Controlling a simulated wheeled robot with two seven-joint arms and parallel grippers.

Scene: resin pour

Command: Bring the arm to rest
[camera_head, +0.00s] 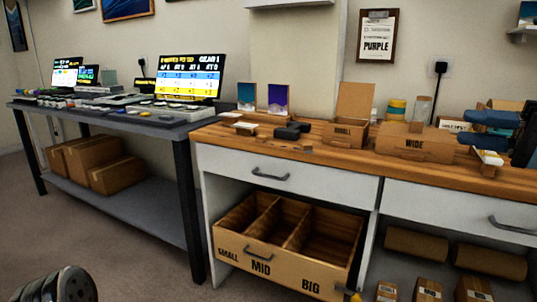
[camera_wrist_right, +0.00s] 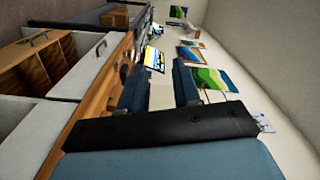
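My right gripper (camera_head: 468,128) comes in from the right edge in the head view, over the right end of the wooden worktop (camera_head: 330,155). Its two blue fingers are apart. In the right wrist view the fingers of the same gripper (camera_wrist_right: 160,80) stand apart, and I see nothing held between them. A small pale item (camera_head: 487,157) on a wooden block lies just below the fingers; I see no contact with it. My left gripper does not show in either view.
A box marked WIDE (camera_head: 415,142) and a box marked SMALL (camera_head: 345,133) stand on the worktop, left of my right gripper. An open divided drawer box (camera_head: 262,252) sits below. A grey table (camera_head: 110,113) with screens stands left. The air above the worktop's middle is clear.

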